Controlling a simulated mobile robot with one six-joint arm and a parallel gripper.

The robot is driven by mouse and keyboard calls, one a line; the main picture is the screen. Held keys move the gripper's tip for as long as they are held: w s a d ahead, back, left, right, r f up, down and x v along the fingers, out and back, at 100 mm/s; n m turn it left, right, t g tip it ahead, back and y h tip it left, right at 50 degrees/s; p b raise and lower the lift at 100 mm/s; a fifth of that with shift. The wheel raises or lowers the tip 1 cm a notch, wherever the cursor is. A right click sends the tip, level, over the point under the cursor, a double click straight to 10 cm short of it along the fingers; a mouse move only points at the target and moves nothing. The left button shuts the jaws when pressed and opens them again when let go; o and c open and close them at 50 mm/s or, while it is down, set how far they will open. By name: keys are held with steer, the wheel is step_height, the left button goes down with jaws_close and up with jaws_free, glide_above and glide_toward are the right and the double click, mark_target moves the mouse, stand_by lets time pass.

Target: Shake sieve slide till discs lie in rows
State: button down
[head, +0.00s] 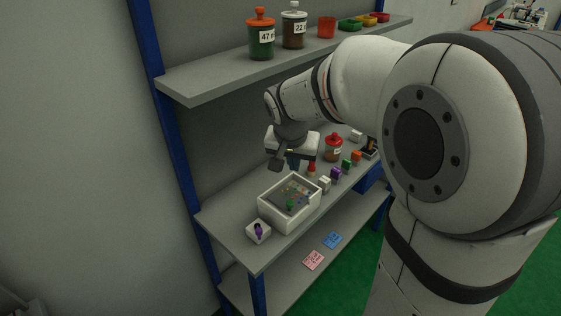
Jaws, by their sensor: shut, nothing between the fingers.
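A white open-topped box (267,211) stands near the front of the middle shelf. Inside it lies a grey surface with several small coloured discs or bits, green, orange and blue among them. They look scattered, but they are too small to tell whether any form rows. I cannot tell which part is the sieve slide. My gripper (283,162) is above and just behind the box, apart from it, shut and empty. Its fingertips are small and dark here.
A small white block with a purple piece (258,231) sits left of the box. Several small coloured blocks and a red-lidded jar (333,148) stand to the right. The upper shelf (205,83) holds jars and cups. Blue posts (172,130) flank the shelving.

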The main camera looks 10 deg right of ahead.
glide_above(294, 198)
steer(key=w, duration=0.1)
steer(key=f, duration=0.9)
steer(key=shift+d+f, duration=0.25)
steer(key=s, duration=0.1)
steer(key=s+a, duration=0.1)
steer(key=s, duration=0.1)
steer(key=shift+a+f, duration=0.15)
steer(key=shift+a, duration=0.1)
steer(key=shift+s+a+f, duration=0.15)
steer(key=shift+s, duration=0.1)
